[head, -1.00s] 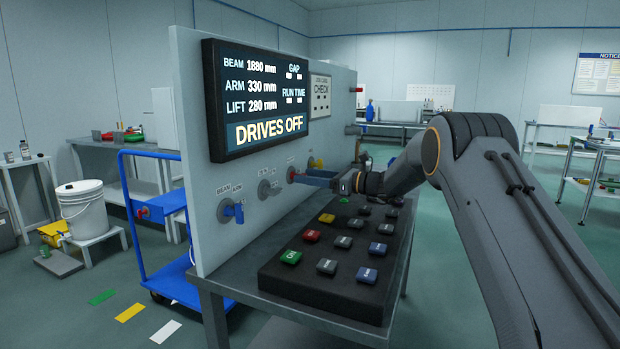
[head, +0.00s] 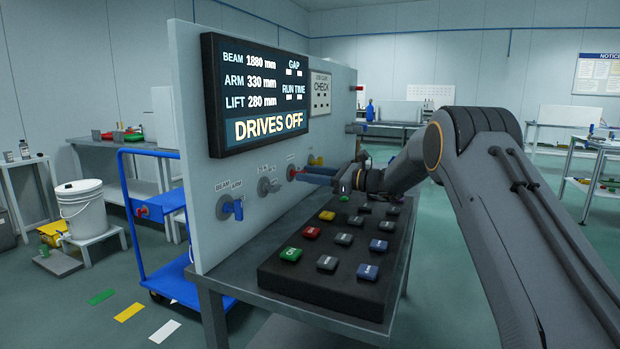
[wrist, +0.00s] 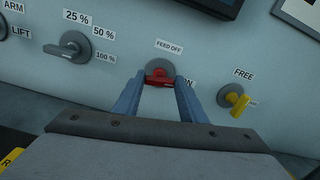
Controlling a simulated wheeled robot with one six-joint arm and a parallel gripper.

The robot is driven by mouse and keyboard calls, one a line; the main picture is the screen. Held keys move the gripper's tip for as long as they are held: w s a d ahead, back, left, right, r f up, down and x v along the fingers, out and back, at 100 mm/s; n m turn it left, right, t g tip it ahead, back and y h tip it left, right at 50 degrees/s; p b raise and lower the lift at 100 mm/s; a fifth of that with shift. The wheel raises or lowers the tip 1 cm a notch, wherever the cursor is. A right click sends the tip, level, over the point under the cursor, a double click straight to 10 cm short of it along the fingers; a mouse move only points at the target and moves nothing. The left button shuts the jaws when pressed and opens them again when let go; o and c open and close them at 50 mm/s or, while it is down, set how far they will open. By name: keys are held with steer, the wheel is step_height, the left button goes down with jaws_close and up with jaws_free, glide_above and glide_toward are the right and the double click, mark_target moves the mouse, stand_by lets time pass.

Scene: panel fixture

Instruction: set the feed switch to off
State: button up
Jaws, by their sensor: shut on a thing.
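The feed switch is a red handle on a round grey plate, in the wrist view (wrist: 159,77) between my blue fingertips. The FEED OFF label (wrist: 169,46) is above it, and ON, partly covered by a finger, is to its right. The handle looks roughly crosswise, but its exact setting is hard to tell. My gripper (wrist: 160,84) is shut on the red handle. In the head view my gripper (head: 300,174) reaches the panel from the right and hides most of the switch.
A grey percentage switch (wrist: 72,48) is left of the feed switch; a yellow FREE switch (wrist: 237,102) is right. A blue BEAM/ARM switch (head: 232,207) is nearer on the panel. A black keypad (head: 325,255) lies below my arm. The display (head: 262,100) reads DRIVES OFF.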

steer(key=n+b, duration=0.4)
steer(key=n, duration=0.1)
steer(key=n+b, duration=1)
steer(key=shift+s+a+f+n, duration=0.1)
steer(key=shift+s+f+n, duration=0.05)
steer(key=shift+f+n, duration=0.2)
steer(key=shift+r+n+b, duration=0.1)
steer(key=shift+n+b, duration=0.15)
steer(key=shift+b, duration=0.2)
steer(key=o, duration=1.1)
steer(key=shift+c, duration=0.2)
steer(key=shift+p+v, duration=0.7)
steer(key=shift+v, duration=3.3)
